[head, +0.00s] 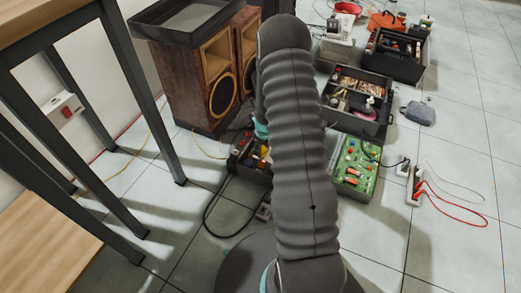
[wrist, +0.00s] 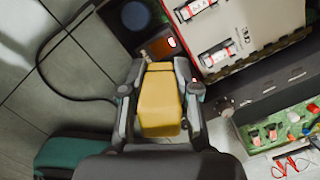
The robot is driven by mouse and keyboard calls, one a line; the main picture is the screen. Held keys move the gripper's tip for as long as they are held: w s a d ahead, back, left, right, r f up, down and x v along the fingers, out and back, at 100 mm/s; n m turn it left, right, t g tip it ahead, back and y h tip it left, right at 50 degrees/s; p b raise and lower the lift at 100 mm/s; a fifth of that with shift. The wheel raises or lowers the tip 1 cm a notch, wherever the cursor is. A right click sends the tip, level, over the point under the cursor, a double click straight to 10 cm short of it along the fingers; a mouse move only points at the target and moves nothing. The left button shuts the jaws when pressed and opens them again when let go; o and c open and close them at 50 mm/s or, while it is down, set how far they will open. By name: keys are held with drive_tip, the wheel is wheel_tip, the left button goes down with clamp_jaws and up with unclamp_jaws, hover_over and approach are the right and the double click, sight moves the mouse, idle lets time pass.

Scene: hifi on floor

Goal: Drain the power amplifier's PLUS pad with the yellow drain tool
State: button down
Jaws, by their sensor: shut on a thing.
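My gripper (wrist: 160,78) is shut on the yellow drain tool (wrist: 160,108), a blocky yellow body held between the two fingers in the wrist view. The tool's far end points toward a dark unit with a small amber window (wrist: 160,47) and a red light. Right of that is a pale panel (wrist: 245,35) with two red-and-white labelled parts, probably on the power amplifier. I cannot make out the PLUS pad or whether the tool touches anything. In the head view my arm hides the gripper and tool.
A green circuit board (head: 355,168) lies right of my arm, near a white power strip (head: 410,183) with red and white leads. Open toolboxes (head: 360,98) stand behind. Wooden speakers (head: 205,80) and a table leg (head: 150,105) are left. Black cable (wrist: 55,85) crosses the tiles.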

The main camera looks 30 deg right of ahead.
drive_tip(key=shift+f+b, duration=2.95)
drive_tip(key=shift+b, duration=0.05)
drive_tip(key=shift+f, duration=0.4)
drive_tip(key=shift+w+p, duration=0.2)
drive_tip(key=shift+p, duration=0.35)
drive_tip(key=shift+f, duration=0.15)
idle(3.9)
